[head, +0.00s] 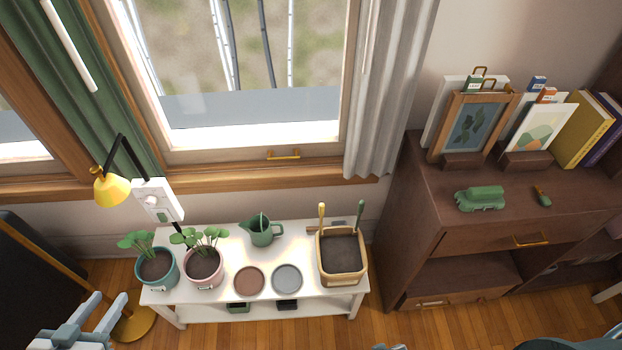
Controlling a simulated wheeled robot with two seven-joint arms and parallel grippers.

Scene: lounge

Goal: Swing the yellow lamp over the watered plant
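The yellow lamp head (111,189) hangs from a jointed black arm at the left, by the window sill. It is left of and behind the two potted plants, not over either. The arm's lower end passes behind the plants. One plant stands in a teal pot (158,271), the other in a pink pot (204,271), both on the white bench. I cannot tell which soil is wet. A green watering can (262,232) stands behind them. My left gripper (108,297) is open and empty at the lower left, apart from the lamp. Only a small grey piece, possibly my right gripper, shows at the bottom edge.
The white bench (232,243) also holds a brown saucer (249,281), a grey saucer (287,279) and a wooden planter (341,279) with tools. A white box (157,199) is beside the lamp arm. A gold round base (133,325) stands on the floor. A brown cabinet (405,235) is right.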

